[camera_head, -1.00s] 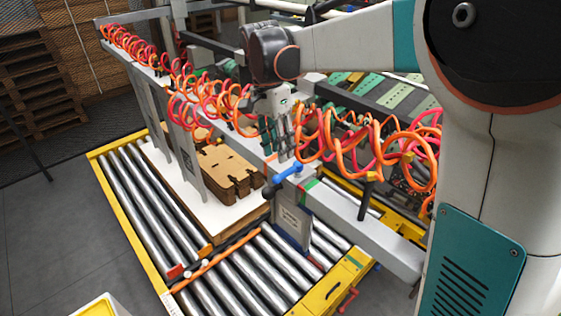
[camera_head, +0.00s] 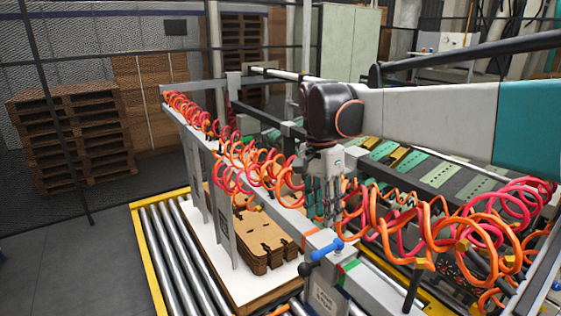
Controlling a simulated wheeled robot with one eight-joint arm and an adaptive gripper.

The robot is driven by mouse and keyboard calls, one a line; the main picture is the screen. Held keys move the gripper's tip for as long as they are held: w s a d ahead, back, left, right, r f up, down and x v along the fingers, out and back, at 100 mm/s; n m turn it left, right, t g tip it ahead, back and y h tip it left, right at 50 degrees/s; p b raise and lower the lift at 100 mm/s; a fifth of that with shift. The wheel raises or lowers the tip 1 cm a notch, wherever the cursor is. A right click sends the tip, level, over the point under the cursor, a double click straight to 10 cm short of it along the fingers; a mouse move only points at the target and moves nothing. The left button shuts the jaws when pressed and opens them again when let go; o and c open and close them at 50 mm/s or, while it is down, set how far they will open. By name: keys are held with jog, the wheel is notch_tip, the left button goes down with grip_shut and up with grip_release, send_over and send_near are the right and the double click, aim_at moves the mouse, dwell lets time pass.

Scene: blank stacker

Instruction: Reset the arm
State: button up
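My gripper (camera_head: 326,208) hangs pointing down from the end of my arm, just above the grey beam of the stacker. Its fingers look close together, but the gap between them is too small to judge. I see nothing held in it. My arm (camera_head: 430,122) reaches in from the right, with its dark wrist joint (camera_head: 330,108) above the gripper. Orange and pink coiled hoses (camera_head: 250,165) run along the beam on both sides of the gripper. A blue handle (camera_head: 327,250) sticks out of the beam just below the gripper.
A stack of brown cut blanks (camera_head: 262,243) lies on a white sheet over the roller conveyor (camera_head: 172,255). The yellow conveyor edge (camera_head: 143,245) is at left. Wooden pallets (camera_head: 75,140) stand behind. Bare grey floor (camera_head: 70,270) lies at lower left.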

jog(key=s+d+f+n+t+b, duration=0.3)
jog(key=s+f+b, duration=0.5)
jog(key=f, duration=0.4)
jog(key=s+d+f+n+t+b, duration=0.2)
jog(key=s+f+n+t+b, duration=0.3)
jog(key=s+f+n+b, duration=0.3)
jog(key=s+f, duration=0.3)
jog(key=f, duration=0.2)
jog(key=shift+s+d+y, duration=0.3)
jog(key=shift+d+y, duration=0.1)
jog(key=shift+r, duration=0.1)
